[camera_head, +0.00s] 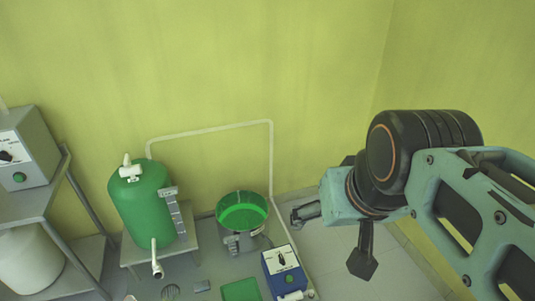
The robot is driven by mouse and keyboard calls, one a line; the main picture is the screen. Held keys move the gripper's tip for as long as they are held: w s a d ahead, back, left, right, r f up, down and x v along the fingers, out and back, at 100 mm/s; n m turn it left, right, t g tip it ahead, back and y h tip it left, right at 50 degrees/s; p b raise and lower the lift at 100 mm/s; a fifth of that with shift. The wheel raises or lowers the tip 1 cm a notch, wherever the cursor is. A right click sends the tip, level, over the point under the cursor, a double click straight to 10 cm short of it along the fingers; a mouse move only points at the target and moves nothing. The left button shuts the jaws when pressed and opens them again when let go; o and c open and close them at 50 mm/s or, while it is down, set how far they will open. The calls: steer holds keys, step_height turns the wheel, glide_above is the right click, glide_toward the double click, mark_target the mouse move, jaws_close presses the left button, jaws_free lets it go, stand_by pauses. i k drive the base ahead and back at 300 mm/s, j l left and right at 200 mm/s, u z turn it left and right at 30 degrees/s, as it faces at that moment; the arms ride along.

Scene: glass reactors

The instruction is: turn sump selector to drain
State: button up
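A blue box (271,286) with a white panel and a dark pointer knob (282,260) stands on the floor at the lower middle. It is the likeliest sump selector, but its lettering is too small to read, so I cannot tell its setting. A green open bowl (242,218) on a grey base is just behind and left of it.
A green tank (142,207) with white fittings stands on a small table at left. A pale pipe (210,130) runs along the wall. A grey control box (27,150) sits on a shelf at far left. A green mat-like piece (240,290) lies left of the blue box. Tiled floor is clear right of it.

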mark_target(282, 261)
steer(key=i+l, duration=0.1)
steer(key=l+z, duration=0.1)
steer(key=z, duration=1)
steer(key=k+u, duration=0.1)
steer(key=u, duration=0.65)
steer(key=k+j+u, duration=0.1)
steer(key=u, duration=0.25)
steer(key=i+l+u, duration=0.1)
steer(key=u, duration=1.05)
steer(key=l+u, duration=0.65)
steer(key=k+l+u, duration=0.1)
steer(key=l+u, duration=0.15)
steer(key=l, duration=0.55)
